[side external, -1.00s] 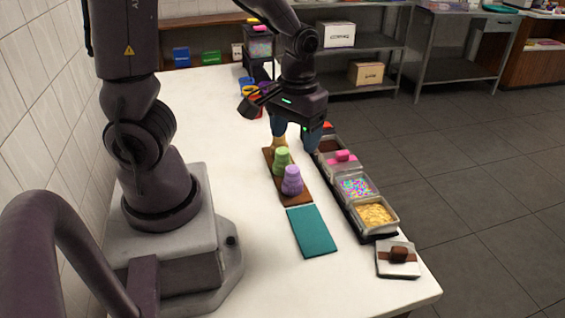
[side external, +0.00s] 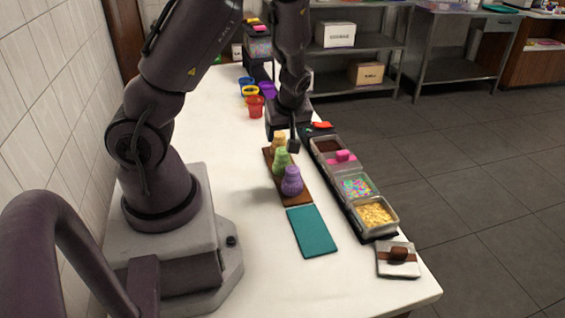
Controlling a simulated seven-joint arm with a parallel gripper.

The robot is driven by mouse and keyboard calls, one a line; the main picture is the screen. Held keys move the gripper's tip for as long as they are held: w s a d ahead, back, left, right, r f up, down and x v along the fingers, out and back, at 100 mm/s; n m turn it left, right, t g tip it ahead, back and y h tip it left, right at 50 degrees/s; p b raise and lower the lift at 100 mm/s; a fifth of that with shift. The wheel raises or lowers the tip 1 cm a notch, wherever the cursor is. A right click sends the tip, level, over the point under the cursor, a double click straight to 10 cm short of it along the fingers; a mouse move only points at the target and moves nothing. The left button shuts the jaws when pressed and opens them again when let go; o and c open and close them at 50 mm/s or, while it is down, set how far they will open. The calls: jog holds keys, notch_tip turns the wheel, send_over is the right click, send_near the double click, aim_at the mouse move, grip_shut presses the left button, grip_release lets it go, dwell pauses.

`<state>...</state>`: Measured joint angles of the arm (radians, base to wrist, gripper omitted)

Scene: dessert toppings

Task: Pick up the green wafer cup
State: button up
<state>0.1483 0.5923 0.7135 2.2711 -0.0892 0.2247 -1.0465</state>
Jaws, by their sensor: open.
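The green wafer cup (side external: 281,161) stands on a brown wooden board (side external: 304,200), between a tan wafer cup (side external: 278,141) behind it and a purple wafer cup (side external: 291,181) in front. My gripper (side external: 283,138) points down close above the back end of the board, near the tan cup and behind the green cup. It is open. Its fingers are small and partly dark in this view, so the exact gap to the cups is hard to judge. Nothing is seen held.
A row of topping trays (side external: 355,186) runs right of the board. A teal mat (side external: 311,230) lies in front of it. A red bucket (side external: 256,107) and other coloured buckets stand behind. A white plate with a brown item (side external: 398,260) is at front right. The table left of the board is clear.

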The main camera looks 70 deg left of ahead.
aim_at(283, 151)
jog(key=x, duration=0.2)
jog(key=shift+a+f, duration=0.1)
jog(key=shift+f, duration=0.25)
jog(key=shift+d+x, duration=0.2)
jog(key=shift+x, duration=1.15)
jog(key=shift+d+x, duration=0.25)
jog(key=shift+x, duration=1.05)
jog(key=shift+f, duration=0.15)
jog(key=c, duration=0.8)
